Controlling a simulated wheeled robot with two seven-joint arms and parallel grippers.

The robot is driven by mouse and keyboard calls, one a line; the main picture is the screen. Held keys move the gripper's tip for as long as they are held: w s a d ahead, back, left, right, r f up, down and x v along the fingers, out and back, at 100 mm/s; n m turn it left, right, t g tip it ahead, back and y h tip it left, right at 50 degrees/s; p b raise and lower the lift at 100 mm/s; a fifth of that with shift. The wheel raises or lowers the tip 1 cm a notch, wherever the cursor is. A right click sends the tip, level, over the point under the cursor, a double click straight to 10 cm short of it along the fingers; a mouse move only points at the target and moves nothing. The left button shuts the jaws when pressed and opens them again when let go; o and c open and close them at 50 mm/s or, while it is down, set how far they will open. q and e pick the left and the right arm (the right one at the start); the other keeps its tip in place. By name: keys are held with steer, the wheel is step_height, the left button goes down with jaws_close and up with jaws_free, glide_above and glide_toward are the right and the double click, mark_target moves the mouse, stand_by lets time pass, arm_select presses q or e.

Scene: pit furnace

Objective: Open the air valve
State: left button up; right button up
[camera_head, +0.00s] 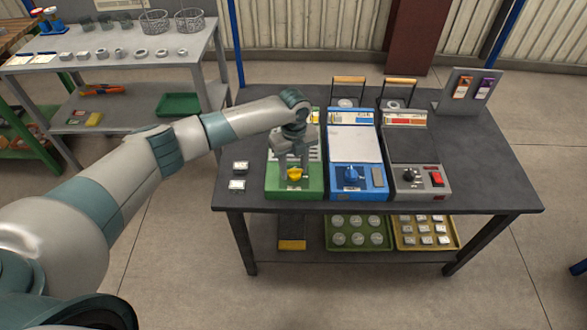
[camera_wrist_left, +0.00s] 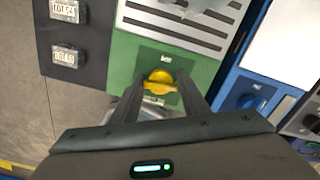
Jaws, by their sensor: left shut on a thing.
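The green unit (camera_head: 283,190) stands at the left of the dark table, with a yellow valve knob (camera_head: 295,174) on its front panel. The knob also shows in the left wrist view (camera_wrist_left: 160,80), between my fingers. My left gripper (camera_head: 293,172) reaches down over the green unit and is shut on the yellow knob. In the left wrist view the knob's bar lies roughly crosswise, slightly tilted. The small label above the knob is too blurred to read, so I cannot tell from it which valve this is. My right gripper is not in view.
A blue unit (camera_head: 356,148) with a blue knob (camera_head: 351,174) stands close on the right. Beyond it is a grey unit (camera_head: 417,183) with a black knob and red switch. Two small tags (camera_head: 238,176) lie left of the green unit. Trays (camera_head: 358,246) sit on the lower shelf.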

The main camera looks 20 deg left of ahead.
mark_target(294, 169)
arm_select(q)
steer(key=shift+m, duration=0.9)
steer(key=shift+d, duration=0.1)
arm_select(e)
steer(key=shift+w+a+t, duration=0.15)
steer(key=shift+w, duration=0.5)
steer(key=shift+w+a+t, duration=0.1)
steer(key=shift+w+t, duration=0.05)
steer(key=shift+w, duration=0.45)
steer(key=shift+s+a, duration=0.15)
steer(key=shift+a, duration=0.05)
arm_select(q)
steer(key=o, duration=0.8)
steer(key=shift+r, duration=0.1)
steer(key=shift+r, duration=0.4)
steer(key=shift+r+b, duration=1.7)
steer(key=shift+r, duration=6.55)
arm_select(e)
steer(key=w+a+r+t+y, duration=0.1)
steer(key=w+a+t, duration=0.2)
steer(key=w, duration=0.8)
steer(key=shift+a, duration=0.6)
